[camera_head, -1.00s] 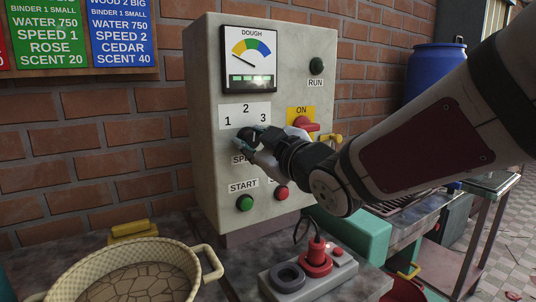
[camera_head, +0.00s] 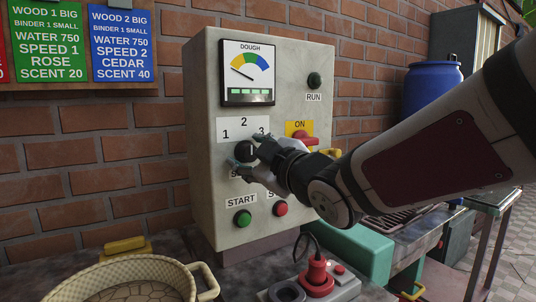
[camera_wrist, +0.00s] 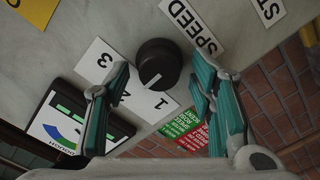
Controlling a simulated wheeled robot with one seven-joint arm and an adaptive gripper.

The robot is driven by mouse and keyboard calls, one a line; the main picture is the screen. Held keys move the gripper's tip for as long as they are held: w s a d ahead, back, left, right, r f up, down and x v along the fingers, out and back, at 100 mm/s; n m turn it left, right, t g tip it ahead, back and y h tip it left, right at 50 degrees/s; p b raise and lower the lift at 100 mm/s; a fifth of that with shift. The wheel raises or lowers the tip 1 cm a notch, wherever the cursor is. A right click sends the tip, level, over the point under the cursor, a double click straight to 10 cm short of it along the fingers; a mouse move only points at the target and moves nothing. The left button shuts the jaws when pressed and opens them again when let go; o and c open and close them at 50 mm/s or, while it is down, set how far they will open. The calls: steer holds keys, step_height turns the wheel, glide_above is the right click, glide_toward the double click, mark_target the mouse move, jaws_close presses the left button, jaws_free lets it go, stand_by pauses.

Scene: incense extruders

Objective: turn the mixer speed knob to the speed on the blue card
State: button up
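The black speed knob (camera_head: 246,151) is on the pale mixer panel (camera_head: 213,190), below a plate numbered 1, 2, 3 (camera_head: 244,128). In the wrist view, the knob (camera_wrist: 157,62) has a white line pointing between 1 and 2; the exact setting is hard to tell. My gripper (camera_wrist: 162,72) is open, with its teal fingers on either side of the knob and visible gaps between. In the head view, my gripper (camera_head: 250,157) is at the knob and partly hides the SPEED label. The blue card (camera_head: 122,47) reads SPEED 2.
Close to the knob are the green START button (camera_head: 243,218), a red button (camera_head: 280,209) and the red ON switch (camera_head: 305,139). The dough gauge (camera_head: 248,72) is above. A woven basket (camera_head: 205,280) and a red-plugged box (camera_head: 345,284) stand in front.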

steer(key=v, duration=1.2)
steer(key=shift+d, duration=0.1)
steer(key=s+d+f+m+g+h, duration=0.3)
steer(key=d+f+m+h, duration=0.25)
steer(key=d, duration=0.25)
steer(key=s+d+f+m+g+h, duration=0.25)
steer(key=d+f+m+h, duration=0.25)
steer(key=d+f, duration=0.3)
steer(key=s+d+f+m+g, duration=0.1)
steer(key=s+f+m+g, duration=0.25)
steer(key=s, duration=0.75)
steer(key=s+d+f+m+g, duration=0.1)
steer(key=s+f+m+g, duration=0.3)
steer(key=s, duration=0.8)
step_height(320, 180, up, 24)
steer(key=n+t+p, duration=0.2)
steer(key=p, duration=1.9)
steer(key=shift+w+p, duration=0.25)
steer(key=shift+p, duration=0.05)
